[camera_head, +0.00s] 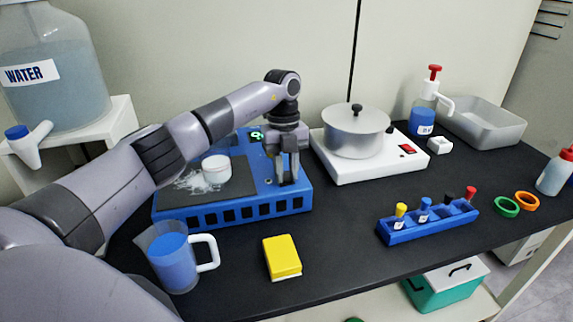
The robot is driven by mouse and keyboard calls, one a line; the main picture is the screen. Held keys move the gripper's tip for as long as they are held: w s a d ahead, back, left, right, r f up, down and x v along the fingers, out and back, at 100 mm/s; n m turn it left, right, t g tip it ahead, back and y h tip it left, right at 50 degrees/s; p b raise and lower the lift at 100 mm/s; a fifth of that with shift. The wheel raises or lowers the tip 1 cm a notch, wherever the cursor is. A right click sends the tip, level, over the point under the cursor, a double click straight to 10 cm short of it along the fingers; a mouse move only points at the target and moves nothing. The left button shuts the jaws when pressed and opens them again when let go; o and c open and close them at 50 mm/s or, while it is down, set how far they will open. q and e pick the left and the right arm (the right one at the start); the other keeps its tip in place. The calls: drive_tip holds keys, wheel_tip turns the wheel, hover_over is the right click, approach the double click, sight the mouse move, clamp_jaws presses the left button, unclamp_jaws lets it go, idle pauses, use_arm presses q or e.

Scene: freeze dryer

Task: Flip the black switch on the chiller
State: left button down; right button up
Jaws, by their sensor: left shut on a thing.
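The chiller (204,213) is a blue box with slots along its front. Its dark top plate carries a white dish (216,169) with white frost-like material around it, and a green display shows at the back. My left gripper (288,182) points down at the right part of the chiller's top, its fingers shut on what seems to be the black switch. The fingers hide the switch, so its position cannot be told. A small round fitting (269,181) shows just left of the fingers. My right gripper is not in view.
A white hot plate (345,172) with a metal pot (357,133) stands right of the gripper. A blue-filled jug (172,262) and yellow sponge (282,255) are in front of the chiller. A blue vial rack (428,226) stands right; the black table is clear between sponge and rack.

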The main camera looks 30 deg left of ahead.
use_arm(q)
drive_tip(key=shift+w+a+g+h+p, duration=0.1)
drive_tip(key=shift+a+g+h+p, duration=0.05)
drive_tip(key=shift+g+h+p, duration=0.2)
idle(0.3)
drive_tip(key=c, duration=0.9)
unclamp_jaws()
drive_tip(key=shift+r, duration=0.15)
drive_tip(key=shift+v, duration=3.5)
